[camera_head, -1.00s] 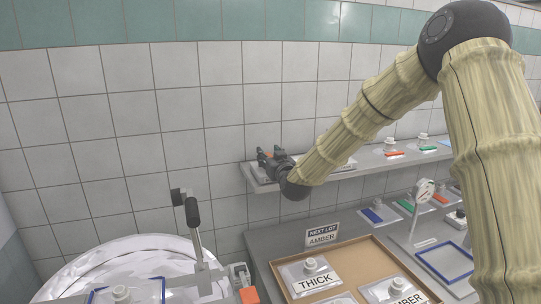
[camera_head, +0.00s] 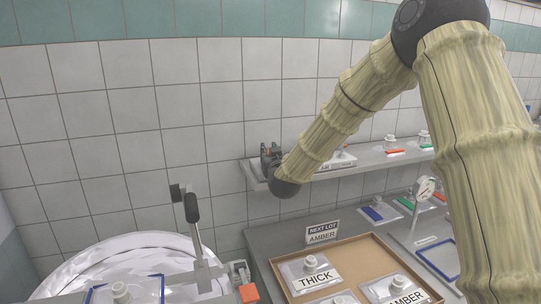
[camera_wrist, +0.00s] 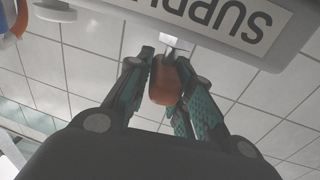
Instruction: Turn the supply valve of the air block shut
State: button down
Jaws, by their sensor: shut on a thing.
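The supply valve's orange handle (camera_wrist: 164,82) shows in the wrist view, below a white panel marked "SUPPLY" (camera_wrist: 215,18). My gripper (camera_wrist: 168,75) has its two green-padded fingers shut on this handle, one on each side. In the head view my gripper (camera_head: 268,155) is at the left end of the wall shelf. The air block (camera_head: 343,160) is mostly hidden behind my arm there; only a white part with dark lettering shows.
The wall shelf (camera_head: 370,162) carries several small coloured fittings to the right. Below are a brown tray (camera_head: 350,250) with labelled pieces, a gauge (camera_head: 425,187), and a shiny drum (camera_head: 150,243) with an upright black-handled lever (camera_head: 191,208). The tiled wall is close behind.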

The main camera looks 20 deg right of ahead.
jog(key=m+g+h, duration=0.1)
jog(key=m+h, duration=0.1)
jog(key=h, duration=0.1)
jog(key=m+h, duration=0.2)
jog(key=h, duration=0.1)
jog(key=shift+a+g+b, duration=0.1)
jog(key=shift+g+b, duration=0.3)
jog(key=m+g+h+p, duration=0.1)
jog(key=m+g+h, duration=0.3)
jog(key=h, duration=0.1)
jog(key=m+g+h, duration=0.2)
jog(key=g, duration=0.1)
jog(key=m+g+h, duration=0.2)
jog(key=m+g, duration=0.1)
jog(key=g, duration=0.1)
jog(key=shift+f, duration=0.1)
jog(key=shift+m+g+h+b, duration=0.4)
jog(key=shift+m+g, duration=1.1)
jog(key=shift+g, duration=0.8)
jog(key=c, duration=1.3)
grip_release()
jog(key=shift+o, duration=0.2)
